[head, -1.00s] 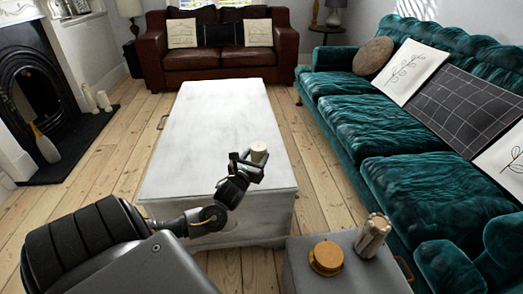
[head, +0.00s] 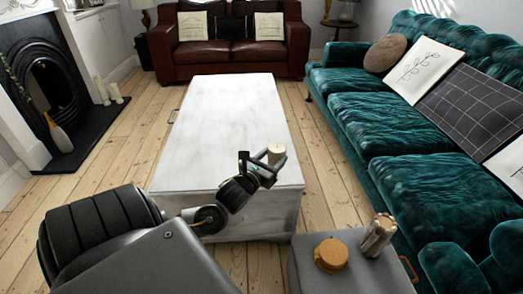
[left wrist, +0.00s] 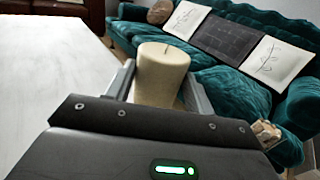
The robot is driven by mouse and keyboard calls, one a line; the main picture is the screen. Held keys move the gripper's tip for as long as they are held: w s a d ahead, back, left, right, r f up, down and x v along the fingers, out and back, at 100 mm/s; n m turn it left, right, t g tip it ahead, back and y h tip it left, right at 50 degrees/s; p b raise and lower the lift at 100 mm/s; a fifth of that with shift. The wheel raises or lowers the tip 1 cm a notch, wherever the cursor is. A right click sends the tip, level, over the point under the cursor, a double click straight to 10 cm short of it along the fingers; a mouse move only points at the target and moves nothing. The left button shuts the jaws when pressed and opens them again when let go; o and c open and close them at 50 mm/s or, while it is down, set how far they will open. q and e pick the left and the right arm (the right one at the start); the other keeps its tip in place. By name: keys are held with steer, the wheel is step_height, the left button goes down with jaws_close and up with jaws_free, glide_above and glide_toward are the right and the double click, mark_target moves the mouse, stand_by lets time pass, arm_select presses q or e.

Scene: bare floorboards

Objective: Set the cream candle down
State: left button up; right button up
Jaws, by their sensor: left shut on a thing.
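The cream candle (head: 276,153) is a short cylinder held upright at the near right part of the white table (head: 228,115). My left gripper (head: 270,160) is shut on it. In the left wrist view the candle (left wrist: 161,74) stands between the two fingers, with its wick on top and its lower part hidden by the gripper body. I cannot tell whether its base touches the table. My right gripper is not in view.
The white tabletop is otherwise bare. A grey surface (head: 347,277) at the near right bears an orange-brown round object (head: 330,255) and a pale cylindrical object (head: 377,236). A teal sofa (head: 383,125) stands along the right, a brown leather sofa (head: 215,67) at the back.

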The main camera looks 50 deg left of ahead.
arm_select(q)
steer(key=s+d+r+m+h, duration=0.2)
steer(key=d+r+h, duration=0.1)
steer(key=d, duration=0.4)
steer(key=s+d+r+m+g+h, duration=0.1)
steer(key=d+r+m+h, duration=0.1)
steer(key=d+h, duration=0.3)
steer(key=s+d+r+m+h, duration=0.2)
steer(key=d+r+m+h, duration=0.1)
steer(key=d, duration=0.6)
steer(key=shift+s+d+r+m+g+h, duration=0.4)
steer(key=shift+m+h, duration=0.2)
steer(key=shift+h, duration=0.2)
